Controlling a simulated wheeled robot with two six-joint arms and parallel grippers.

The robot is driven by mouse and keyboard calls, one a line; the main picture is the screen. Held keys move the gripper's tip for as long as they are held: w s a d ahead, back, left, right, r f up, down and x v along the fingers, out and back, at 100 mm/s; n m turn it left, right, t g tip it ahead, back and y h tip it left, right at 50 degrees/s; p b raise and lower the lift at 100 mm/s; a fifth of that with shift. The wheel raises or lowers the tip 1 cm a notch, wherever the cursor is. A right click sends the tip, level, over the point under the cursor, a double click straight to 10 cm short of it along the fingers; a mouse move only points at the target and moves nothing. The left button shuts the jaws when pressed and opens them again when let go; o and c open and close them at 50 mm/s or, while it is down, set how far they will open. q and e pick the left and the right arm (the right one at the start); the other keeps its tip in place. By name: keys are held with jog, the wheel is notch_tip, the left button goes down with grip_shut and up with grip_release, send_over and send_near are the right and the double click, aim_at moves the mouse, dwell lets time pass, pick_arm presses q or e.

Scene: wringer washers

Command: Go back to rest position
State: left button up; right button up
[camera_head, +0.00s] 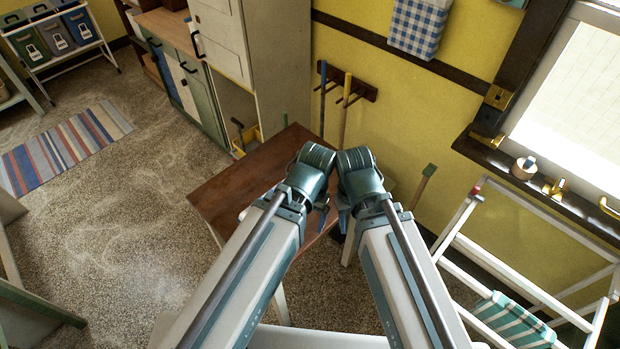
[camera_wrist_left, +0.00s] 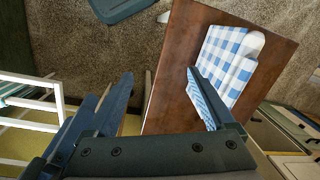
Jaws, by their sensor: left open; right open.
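My right gripper (camera_head: 343,222) points down over the right end of the brown table, close beside the left one; its fingers are mostly hidden by the wrist. My left gripper (camera_head: 322,217) also points down there. In the left wrist view the left gripper (camera_wrist_left: 160,78) has its fingers wide apart with nothing held between them. Both arms reach forward from the bottom of the head view and their wrists nearly touch.
A brown wooden table (camera_head: 235,185) stands below the grippers. A blue and white checked cloth (camera_wrist_left: 240,60) with a white end lies on it. A white rack (camera_head: 535,285) stands at right, cabinets (camera_head: 222,40) at the back. Open floor (camera_head: 110,220) lies at left.

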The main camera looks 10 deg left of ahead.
pick_arm(q)
notch_tip(320, 180, down, 12)
jog(key=b, duration=1.1)
jog(key=shift+r, duration=0.35)
jog(key=shift+c, duration=0.3)
